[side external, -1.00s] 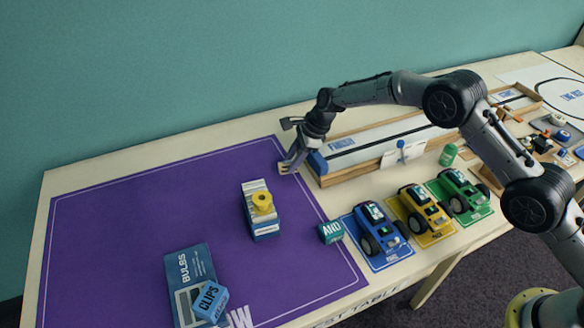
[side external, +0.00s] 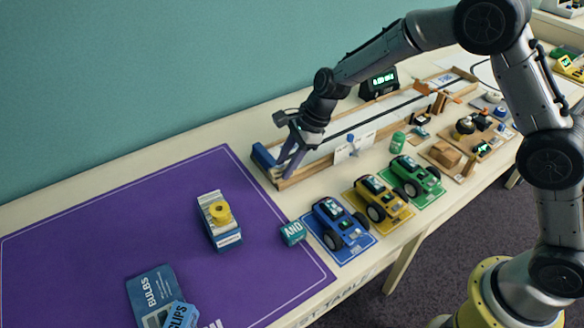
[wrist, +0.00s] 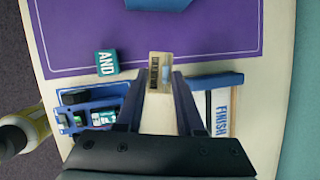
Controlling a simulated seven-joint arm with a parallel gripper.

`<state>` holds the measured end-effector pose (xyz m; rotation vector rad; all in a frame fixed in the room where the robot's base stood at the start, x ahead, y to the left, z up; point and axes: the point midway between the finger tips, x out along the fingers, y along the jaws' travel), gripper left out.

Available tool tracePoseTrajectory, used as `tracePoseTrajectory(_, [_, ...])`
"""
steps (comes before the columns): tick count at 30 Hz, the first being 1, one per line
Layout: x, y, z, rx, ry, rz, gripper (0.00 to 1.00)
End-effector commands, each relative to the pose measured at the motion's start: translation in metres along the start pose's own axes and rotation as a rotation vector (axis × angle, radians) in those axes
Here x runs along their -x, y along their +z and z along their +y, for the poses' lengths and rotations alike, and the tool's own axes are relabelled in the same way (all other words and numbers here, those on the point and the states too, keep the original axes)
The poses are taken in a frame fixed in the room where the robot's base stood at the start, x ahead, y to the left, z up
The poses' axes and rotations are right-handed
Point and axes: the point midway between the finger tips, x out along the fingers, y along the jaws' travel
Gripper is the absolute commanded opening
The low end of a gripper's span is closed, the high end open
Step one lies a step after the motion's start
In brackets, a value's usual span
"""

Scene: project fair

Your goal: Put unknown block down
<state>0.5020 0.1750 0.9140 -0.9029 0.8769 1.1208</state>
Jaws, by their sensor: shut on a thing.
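A small beige block (wrist: 169,68) with dark lettering and a pale blue-grey patch sits between the fingertips of my gripper (wrist: 158,78) in the wrist view. My gripper is shut on it. In the side view my gripper (side external: 289,163) points down by the blue end of the wooden track, and I cannot make out the block there. A teal AND block (side external: 292,232) stands at the mat's right edge, apart from my gripper; it also shows in the wrist view (wrist: 106,62). The purple mat (side external: 100,235) lies left of my gripper.
The walled track (side external: 330,150) runs beside my gripper. Blue (side external: 338,222), yellow (side external: 382,198) and green (side external: 414,176) cars stand in front of it. On the mat are a box with a yellow spool (side external: 220,212) and a BULBS box (side external: 150,292). Much of the mat is bare.

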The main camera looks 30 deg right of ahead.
Motion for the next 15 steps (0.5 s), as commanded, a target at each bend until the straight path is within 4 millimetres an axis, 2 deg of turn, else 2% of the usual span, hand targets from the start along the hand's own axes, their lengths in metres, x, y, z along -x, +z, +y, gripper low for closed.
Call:
tracePoseTrajectory(5, [-0.003,-0.006,0.018,0.104,0.060,-0.017,0.00])
tracePoseTrajectory(7, [-0.002,-0.014,0.030,0.154,0.086,-0.025,0.00])
tracePoseTrajectory(11, [0.013,-0.048,0.055,0.232,0.130,-0.037,0.00])
tracePoseTrajectory(15, [0.039,-0.095,0.084,0.271,0.158,-0.042,0.00])
